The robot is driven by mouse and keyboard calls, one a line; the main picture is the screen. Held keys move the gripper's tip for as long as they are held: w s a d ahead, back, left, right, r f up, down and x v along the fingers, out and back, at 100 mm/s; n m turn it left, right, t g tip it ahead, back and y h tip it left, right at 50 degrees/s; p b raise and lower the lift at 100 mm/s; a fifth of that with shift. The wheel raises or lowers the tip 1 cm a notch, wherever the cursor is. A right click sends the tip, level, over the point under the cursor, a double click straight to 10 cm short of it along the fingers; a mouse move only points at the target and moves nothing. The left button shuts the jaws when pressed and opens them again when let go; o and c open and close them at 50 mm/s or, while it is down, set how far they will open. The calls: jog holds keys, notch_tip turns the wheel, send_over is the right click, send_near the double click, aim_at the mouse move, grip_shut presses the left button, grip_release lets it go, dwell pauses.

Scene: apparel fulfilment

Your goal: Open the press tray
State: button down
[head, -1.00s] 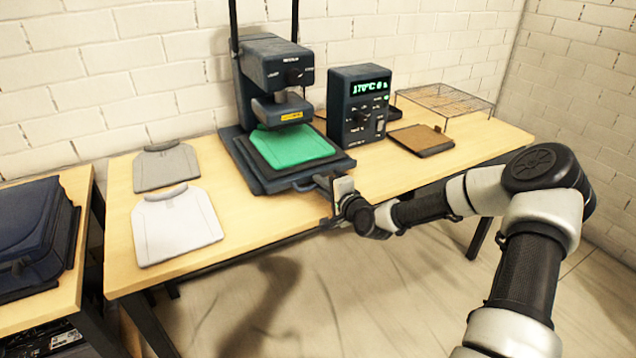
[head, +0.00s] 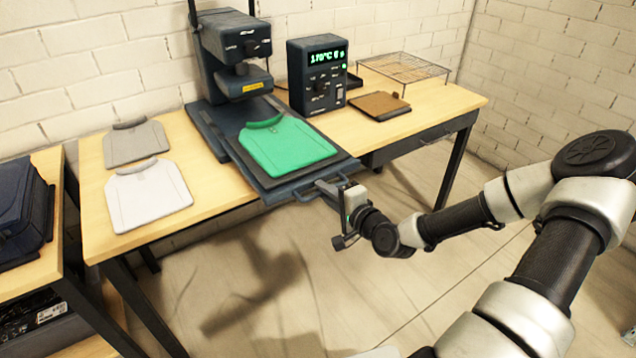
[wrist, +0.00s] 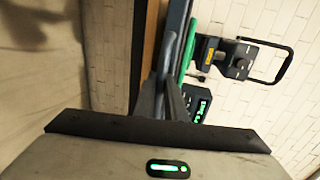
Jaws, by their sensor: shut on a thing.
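The press tray (head: 262,180) is a dark flat slide standing well out from the heat press (head: 232,60), past the table's front edge. A green folded shirt (head: 287,145) lies on it, clear of the press's upper head. My gripper (head: 338,190) is at the tray's front handle (head: 306,191) and is shut on it. In the wrist view the gripper's fingers (wrist: 170,100) close around the handle bar (wrist: 168,62), with the green shirt edge just beyond. The exact finger contact is small and partly hidden.
A control box (head: 318,78) reading 170°C stands right of the press. A brown pad (head: 380,104) and a wire rack (head: 403,68) lie farther right. Grey (head: 136,143) and white (head: 148,194) shirts lie left. The floor in front of the table is open.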

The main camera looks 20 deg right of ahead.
jog(key=shift+s+d, duration=0.15)
jog(key=shift+s, duration=0.35)
jog(key=c, duration=1.8)
grip_release()
jog(key=p+v, duration=0.4)
jog(key=v, duration=1.3)
jog(key=shift+s, duration=0.2)
